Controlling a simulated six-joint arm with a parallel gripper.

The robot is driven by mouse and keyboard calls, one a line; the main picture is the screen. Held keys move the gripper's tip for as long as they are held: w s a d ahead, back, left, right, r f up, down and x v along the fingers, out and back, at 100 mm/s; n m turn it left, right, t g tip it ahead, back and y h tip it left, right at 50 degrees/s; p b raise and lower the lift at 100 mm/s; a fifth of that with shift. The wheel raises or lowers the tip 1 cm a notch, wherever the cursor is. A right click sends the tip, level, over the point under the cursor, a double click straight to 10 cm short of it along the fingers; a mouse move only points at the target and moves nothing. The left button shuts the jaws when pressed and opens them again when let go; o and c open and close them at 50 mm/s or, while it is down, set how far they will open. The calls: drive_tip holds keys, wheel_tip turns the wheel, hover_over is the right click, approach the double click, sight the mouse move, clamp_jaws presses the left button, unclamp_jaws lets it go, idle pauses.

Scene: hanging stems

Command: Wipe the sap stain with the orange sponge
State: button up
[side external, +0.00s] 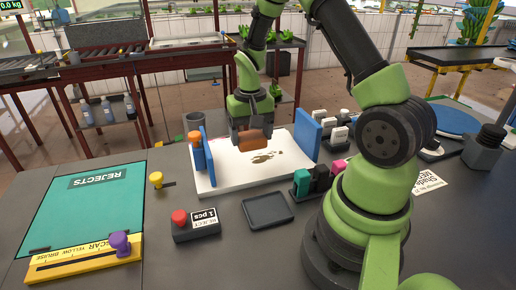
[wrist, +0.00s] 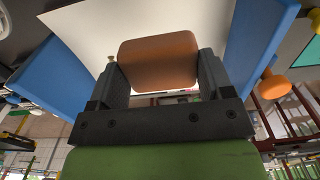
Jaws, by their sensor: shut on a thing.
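My gripper (side external: 252,125) is shut on the orange sponge (side external: 254,138), one finger on each side of it. The sponge also shows between the fingers in the wrist view (wrist: 158,62). The brown sap stain (side external: 266,156) shows on the board just right of and in front of the sponge, as several patches. No stain is visible in the wrist view.
Blue uprights stand at the board's left (side external: 208,150) and right (side external: 307,135). An orange-topped item (side external: 195,140) is by the left one. In front are a dark tray (side external: 268,209) and a red-button box (side external: 195,225). A teal REJECTS panel (side external: 85,210) lies left.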

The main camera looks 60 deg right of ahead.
sight(253, 163)
drive_tip(key=shift+w+d+f, duration=0.25)
drive_tip(key=shift+d+f, duration=0.3)
drive_tip(key=shift+f, duration=0.8)
drive_tip(key=shift+w+d+f, duration=0.2)
drive_tip(key=shift+d+f, duration=0.35)
drive_tip(key=shift+f, duration=0.75)
drive_tip(key=shift+w+d+f, duration=0.25)
drive_tip(key=shift+d+f, duration=0.3)
drive_tip(key=shift+f, duration=0.8)
drive_tip(key=shift+s+d, duration=0.2)
drive_tip(key=shift+d, duration=0.1)
drive_tip(key=shift+s+d+f, duration=0.15)
drive_tip(key=shift+s+d, duration=0.35)
drive_tip(key=shift+s, duration=0.05)
drive_tip(key=shift+s+d, duration=2.9)
drive_tip(key=shift+s, duration=0.05)
drive_tip(key=shift+w+a, duration=3.65)
drive_tip(key=shift+w, duration=0.05)
wheel_tip(253, 163, up, 8)
